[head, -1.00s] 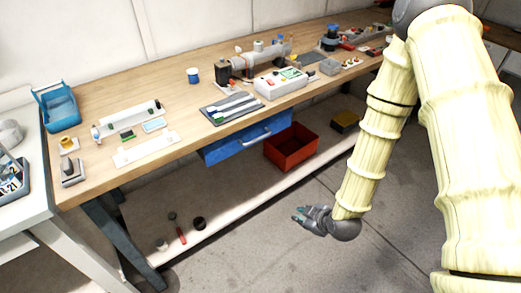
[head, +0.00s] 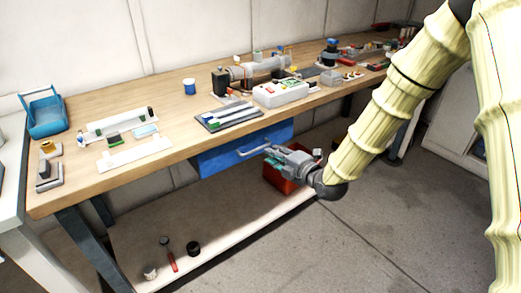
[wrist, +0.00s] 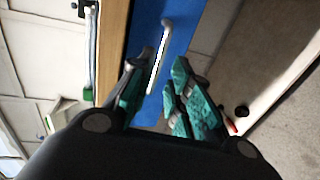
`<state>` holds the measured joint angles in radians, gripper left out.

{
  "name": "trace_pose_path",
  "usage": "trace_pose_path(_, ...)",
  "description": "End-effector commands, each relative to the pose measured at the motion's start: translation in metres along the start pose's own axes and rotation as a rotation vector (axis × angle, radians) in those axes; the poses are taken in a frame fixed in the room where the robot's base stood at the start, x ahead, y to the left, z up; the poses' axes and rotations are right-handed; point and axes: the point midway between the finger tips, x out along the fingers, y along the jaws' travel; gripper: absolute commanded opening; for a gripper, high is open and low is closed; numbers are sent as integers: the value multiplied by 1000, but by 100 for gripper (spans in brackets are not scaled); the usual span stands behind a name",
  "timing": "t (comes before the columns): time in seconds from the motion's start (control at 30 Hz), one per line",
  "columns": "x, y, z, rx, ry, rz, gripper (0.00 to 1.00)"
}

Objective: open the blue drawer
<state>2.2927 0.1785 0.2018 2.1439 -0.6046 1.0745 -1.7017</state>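The blue drawer (head: 222,160) hangs under the front edge of the wooden workbench and looks shut. Its pale bar handle (head: 253,151) runs across the drawer front. My gripper (head: 273,154) is at the right end of the handle in the head view. In the wrist view the blue drawer front (wrist: 178,35) lies ahead, with the handle (wrist: 162,45) in line with the gap between the fingers. My gripper (wrist: 158,80) is open there, with teal pads on both sides of the gap. I cannot tell whether a finger touches the handle.
The workbench top (head: 160,88) carries a white control box (head: 281,93), a tray with tools (head: 230,115) and a blue bin (head: 46,113). A red bin (head: 280,178) stands on the lower shelf behind my gripper. The floor in front is clear.

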Motion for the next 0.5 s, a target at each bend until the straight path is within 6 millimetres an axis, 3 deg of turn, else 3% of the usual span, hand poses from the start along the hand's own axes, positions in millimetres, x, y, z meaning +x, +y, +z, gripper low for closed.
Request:
trace_pose_path(0.3,52,-1,0,3,0,-1,19)
trace_pose_path(0.5,73,-1,0,2,0,-1,19)
